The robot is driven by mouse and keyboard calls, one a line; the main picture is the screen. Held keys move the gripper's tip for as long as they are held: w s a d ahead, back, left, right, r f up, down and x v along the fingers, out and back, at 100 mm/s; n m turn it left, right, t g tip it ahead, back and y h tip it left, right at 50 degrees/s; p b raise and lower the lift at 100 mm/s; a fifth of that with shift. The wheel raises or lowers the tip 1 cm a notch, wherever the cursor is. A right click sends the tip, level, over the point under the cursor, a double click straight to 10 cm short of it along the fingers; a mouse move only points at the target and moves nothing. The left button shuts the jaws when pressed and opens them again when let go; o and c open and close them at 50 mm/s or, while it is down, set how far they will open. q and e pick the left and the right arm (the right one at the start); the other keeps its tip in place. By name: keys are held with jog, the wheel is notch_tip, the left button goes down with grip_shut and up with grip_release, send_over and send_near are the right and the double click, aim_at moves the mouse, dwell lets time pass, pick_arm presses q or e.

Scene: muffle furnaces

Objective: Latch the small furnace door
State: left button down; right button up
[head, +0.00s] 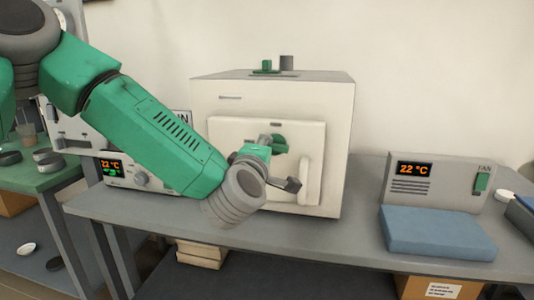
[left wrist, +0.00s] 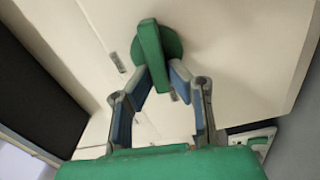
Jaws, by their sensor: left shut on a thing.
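The small furnace (head: 215,95) is a cream box on the bench, and its door (head: 230,130) appears flush with the front. A green latch knob (head: 280,143) sits on the upper part of the door. In the left wrist view the latch (left wrist: 150,55) is a green bar on a round green base. My left gripper (head: 270,160) is at the door front, and its fingers (left wrist: 162,82) are shut on the lower end of the latch bar. A pale upright handle (head: 305,180) is on the door's right side. My right gripper is not in view.
A control unit (head: 115,175) with a lit display stands behind my left arm. At right are a fan unit (head: 440,172) reading 22 °C and a blue pad (head: 435,232). The grey bench (head: 330,232) is clear in front of the furnace.

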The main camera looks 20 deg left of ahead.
pick_arm(q)
jog(key=shift+f+n+b, duration=0.3)
jog(key=shift+f+n, duration=0.05)
jog(key=shift+n, duration=0.25)
jog(key=c, duration=1.5)
grip_release()
jog(key=shift+c, duration=0.2)
jog(key=shift+a, duration=0.1)
jog(key=shift+s+r, duration=0.1)
jog(key=s+d, duration=0.1)
jog(key=s, duration=1)
jog(key=shift+s+d, duration=0.3)
